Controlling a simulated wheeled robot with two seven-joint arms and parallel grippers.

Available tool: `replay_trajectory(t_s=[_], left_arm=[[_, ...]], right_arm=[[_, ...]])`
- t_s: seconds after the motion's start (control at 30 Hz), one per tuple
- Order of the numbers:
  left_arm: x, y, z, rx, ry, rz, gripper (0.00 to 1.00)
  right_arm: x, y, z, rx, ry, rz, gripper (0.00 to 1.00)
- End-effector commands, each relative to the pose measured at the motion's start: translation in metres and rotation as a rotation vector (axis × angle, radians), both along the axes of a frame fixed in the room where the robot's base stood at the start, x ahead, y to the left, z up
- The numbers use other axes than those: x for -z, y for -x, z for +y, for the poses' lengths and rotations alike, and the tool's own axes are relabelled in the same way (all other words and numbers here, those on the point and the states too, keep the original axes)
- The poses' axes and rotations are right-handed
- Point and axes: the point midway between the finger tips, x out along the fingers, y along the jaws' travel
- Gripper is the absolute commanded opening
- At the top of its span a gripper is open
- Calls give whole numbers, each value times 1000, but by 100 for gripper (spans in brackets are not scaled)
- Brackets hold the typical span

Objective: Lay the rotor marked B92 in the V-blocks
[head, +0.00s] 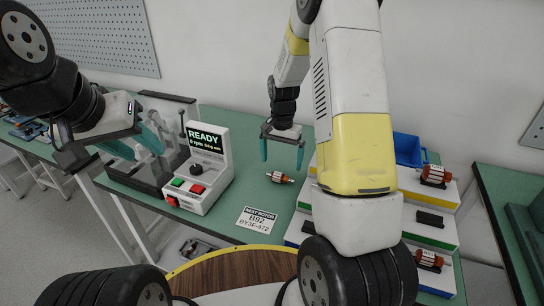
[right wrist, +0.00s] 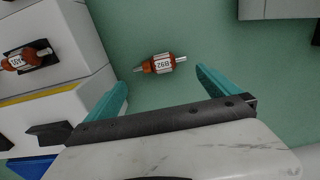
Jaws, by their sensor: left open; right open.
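The rotor marked B92 (right wrist: 160,64) lies on the green bench top, with an orange-brown body, white label and metal shaft. It also shows in the head view (head: 280,177). My right gripper (head: 283,155) is open and empty, pointing down above the bench. In the right wrist view the rotor shows between and beyond its teal fingers (right wrist: 161,80), apart from them. My left gripper (head: 136,144) is open at the left, in front of the clear-walled test fixture (head: 135,172). I cannot make out the V-blocks; my left gripper and the fixture's parts cover that area.
A test unit (head: 207,165) reads READY. A card (head: 256,220) on the bench names B92. At right, a stepped rack (head: 440,215) holds other rotors, one at the top (head: 434,175). A blue bin (head: 408,148) stands behind.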

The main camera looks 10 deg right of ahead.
Motion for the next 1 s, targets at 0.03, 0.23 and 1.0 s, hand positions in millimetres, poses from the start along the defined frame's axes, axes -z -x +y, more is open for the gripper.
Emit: replay_trajectory(t_s=[0.03,0.23,1.0], left_arm=[[0,0,0,0,0,0,43],[0,0,0,0,0,0,43],[0,0,0,0,0,0,43]], right_arm=[[-13,-1,0,-1,-1,-6,100],[-47,-1,1,-1,-1,-4,100],[-237,151,23,-403,-82,-385,100]])
